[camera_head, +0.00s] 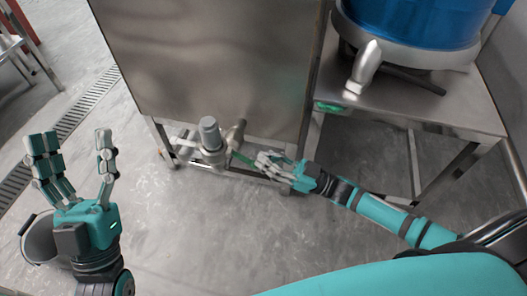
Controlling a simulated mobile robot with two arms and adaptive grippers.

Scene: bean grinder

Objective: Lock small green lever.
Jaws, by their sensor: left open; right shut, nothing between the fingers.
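The small green lever (241,157) sticks out beside the pipe fitting and grey cylinder (210,133) under the large steel cabinet. My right gripper (262,160) is shut with nothing held, its fingertips at the lever's right end. They look very close to the lever, but I cannot tell whether they touch it. My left gripper (75,146) is open and empty, raised over the floor at the left, well apart from the lever.
The steel cabinet (210,60) stands above the pipework. A steel table (440,100) with a blue container (415,20) and spout is at the right. A dark bucket (40,240) sits on the floor behind my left gripper. The middle floor is clear.

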